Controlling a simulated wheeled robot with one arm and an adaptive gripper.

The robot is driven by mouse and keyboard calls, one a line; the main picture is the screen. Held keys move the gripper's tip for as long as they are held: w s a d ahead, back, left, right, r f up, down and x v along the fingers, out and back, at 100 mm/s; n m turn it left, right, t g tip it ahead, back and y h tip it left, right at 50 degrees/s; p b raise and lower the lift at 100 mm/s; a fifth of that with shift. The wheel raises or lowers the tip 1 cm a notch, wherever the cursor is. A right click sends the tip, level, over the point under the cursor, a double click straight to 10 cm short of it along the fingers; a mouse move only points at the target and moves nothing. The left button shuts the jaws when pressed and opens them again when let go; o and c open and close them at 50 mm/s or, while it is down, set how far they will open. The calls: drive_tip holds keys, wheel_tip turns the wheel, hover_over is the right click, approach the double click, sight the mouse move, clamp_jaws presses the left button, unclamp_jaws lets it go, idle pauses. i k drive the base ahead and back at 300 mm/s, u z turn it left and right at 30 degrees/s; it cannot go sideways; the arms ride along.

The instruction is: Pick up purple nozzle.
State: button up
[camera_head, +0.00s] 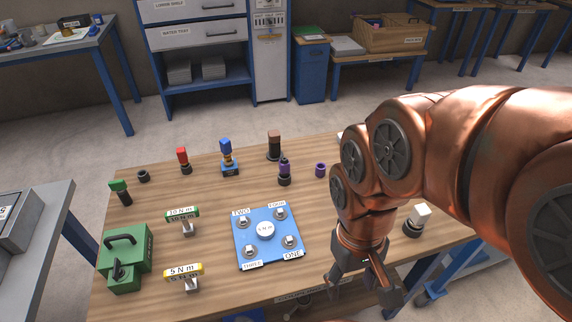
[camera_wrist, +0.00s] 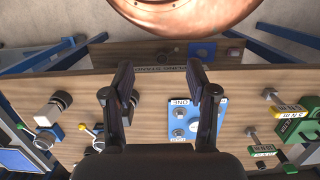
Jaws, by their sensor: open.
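A purple and black upright piece (camera_head: 284,172) stands toward the back of the wooden table in the head view. A short purple ring-like piece (camera_head: 320,169) stands just to its right. I cannot tell for certain which is the purple nozzle. My gripper (camera_head: 364,286) hangs over the table's front edge, fingers spread and empty, in front of and to the right of both purple pieces and apart from them. In the wrist view its two fingers (camera_wrist: 165,88) are wide apart with bare wood between them. I cannot make out a purple piece in that view.
The blue plate (camera_head: 243,250) with several bolts lies left of my gripper. A white-topped piece (camera_head: 417,218) stands to the right. Red (camera_head: 183,158), blue (camera_head: 226,153) and brown (camera_head: 274,144) pieces stand at the back. A green box (camera_head: 137,250) sits at the left.

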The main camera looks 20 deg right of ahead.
sight(284, 164)
drive_tip(key=k, duration=0.5)
drive_tip(key=u, duration=2.25)
drive_tip(key=i, duration=1.45)
drive_tip(key=z, duration=2.05)
